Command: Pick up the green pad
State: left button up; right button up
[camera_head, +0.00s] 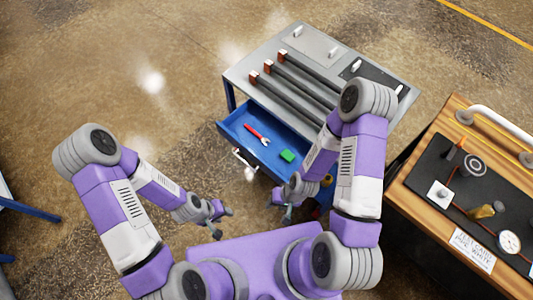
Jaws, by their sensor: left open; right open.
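The green pad (288,156) lies in the open blue drawer (233,127) of the grey-topped cart, toward the drawer's right side. My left gripper (222,220) is open and empty, below and to the left of the drawer in the picture. My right gripper (280,205) is open and empty, below the drawer's front and below the pad in the picture. Neither gripper touches the pad. My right arm covers part of the drawer's right end.
A red-handled tool (254,132) lies in the drawer left of the pad. Several dark bars (300,83) with reddish ends lie on the cart top (262,62). A wooden bench (432,175) with a gauge (508,241) stands at right.

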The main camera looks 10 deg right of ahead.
aim_at(285, 155)
jog(key=u, duration=0.7)
jog(key=i, duration=2.45)
jog(key=z, duration=3.55)
